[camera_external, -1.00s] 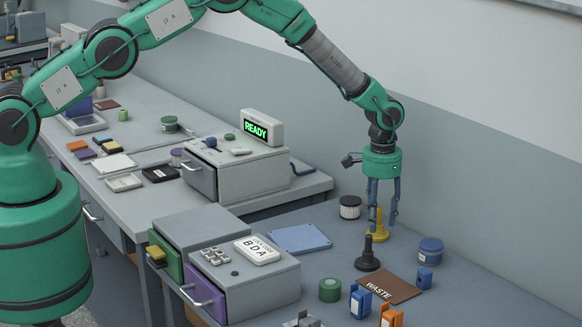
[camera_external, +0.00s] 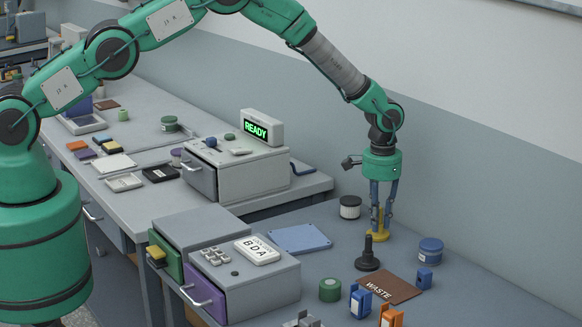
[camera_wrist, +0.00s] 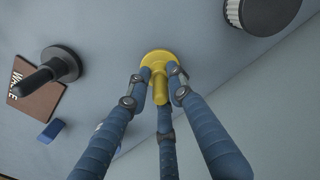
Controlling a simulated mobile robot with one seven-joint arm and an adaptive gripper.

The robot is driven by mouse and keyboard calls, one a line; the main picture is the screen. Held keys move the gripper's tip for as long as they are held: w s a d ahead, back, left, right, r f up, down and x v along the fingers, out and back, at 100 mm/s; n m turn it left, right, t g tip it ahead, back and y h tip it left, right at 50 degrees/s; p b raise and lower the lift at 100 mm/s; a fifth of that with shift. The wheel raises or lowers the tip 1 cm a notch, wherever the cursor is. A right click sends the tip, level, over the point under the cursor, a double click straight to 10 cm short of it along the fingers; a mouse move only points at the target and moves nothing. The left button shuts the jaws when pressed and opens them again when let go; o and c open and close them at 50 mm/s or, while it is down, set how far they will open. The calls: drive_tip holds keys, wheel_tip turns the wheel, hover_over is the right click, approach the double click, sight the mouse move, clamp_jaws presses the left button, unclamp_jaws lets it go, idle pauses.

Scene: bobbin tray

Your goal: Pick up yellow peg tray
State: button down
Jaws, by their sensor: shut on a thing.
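The yellow peg tray (camera_external: 380,236) has a round base and an upright post, and stands on the grey table near the wall. It also shows in the wrist view (camera_wrist: 157,57), between the finger ends. My gripper (camera_external: 381,216) points down over it, with its blue fingers closed around the post. In the wrist view the fingertips (camera_wrist: 160,88) meet the post from several sides. The base appears to rest on the table. The fingers hide part of the post.
A black peg tray (camera_external: 367,260) stands close in front. A white and black jar (camera_external: 350,207) is to the left, a blue jar (camera_external: 430,250) to the right. A brown WASTE mat (camera_external: 388,288) lies in front. A blue plate (camera_external: 300,239) lies further left.

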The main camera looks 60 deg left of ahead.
drive_tip(key=shift+r, duration=0.15)
drive_tip(key=shift+r, duration=0.75)
wheel_tip(320, 180, up, 2)
drive_tip(key=shift+r, duration=0.1)
drive_tip(key=s+a, duration=0.1)
drive_tip(key=s, duration=0.4)
drive_tip(key=s+a, duration=0.2)
drive_tip(key=s, duration=0.3)
drive_tip(key=s+a+r+b, duration=0.1)
drive_tip(key=s, duration=0.4)
drive_tip(key=shift+s+a, duration=0.1)
drive_tip(key=shift+a, duration=0.25)
